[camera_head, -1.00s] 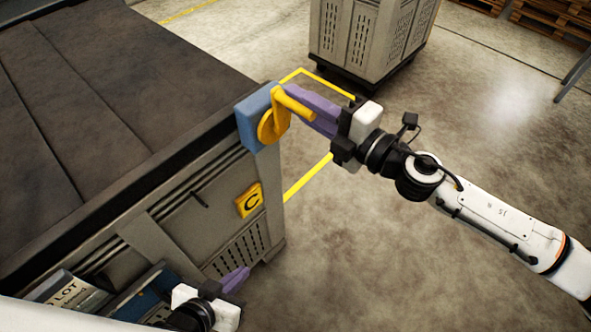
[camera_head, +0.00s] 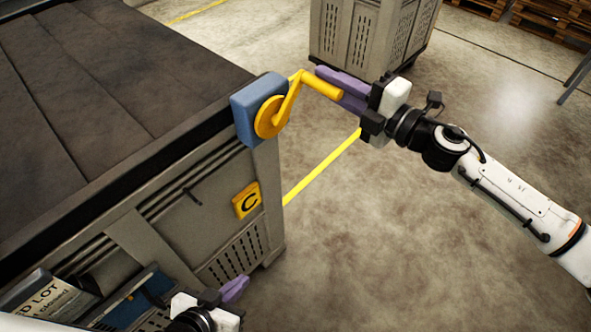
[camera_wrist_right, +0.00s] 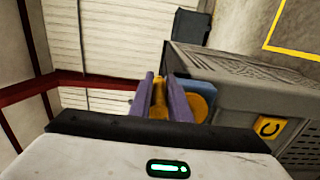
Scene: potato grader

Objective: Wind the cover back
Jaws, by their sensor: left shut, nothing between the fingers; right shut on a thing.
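A dark cover (camera_head: 100,75) lies over the top of a large grey crate (camera_head: 200,220). A blue winder box (camera_head: 246,118) sits at the crate's top corner, with a yellow crank (camera_head: 273,118) whose arm points up and right and whose handle (camera_head: 322,84) sticks out to the right. My right gripper (camera_head: 342,90) is shut on this handle with its purple fingers; the right wrist view shows the yellow handle (camera_wrist_right: 158,98) between the fingers. My left gripper (camera_head: 233,290) is shut and empty, low in front of the crate.
A yellow sign marked C (camera_head: 247,201) is on the crate's side. Dark blue and grey items (camera_head: 130,300), one with lettering, are at lower left near my left gripper. Another grey crate (camera_head: 370,40) stands behind. The concrete floor at right is open.

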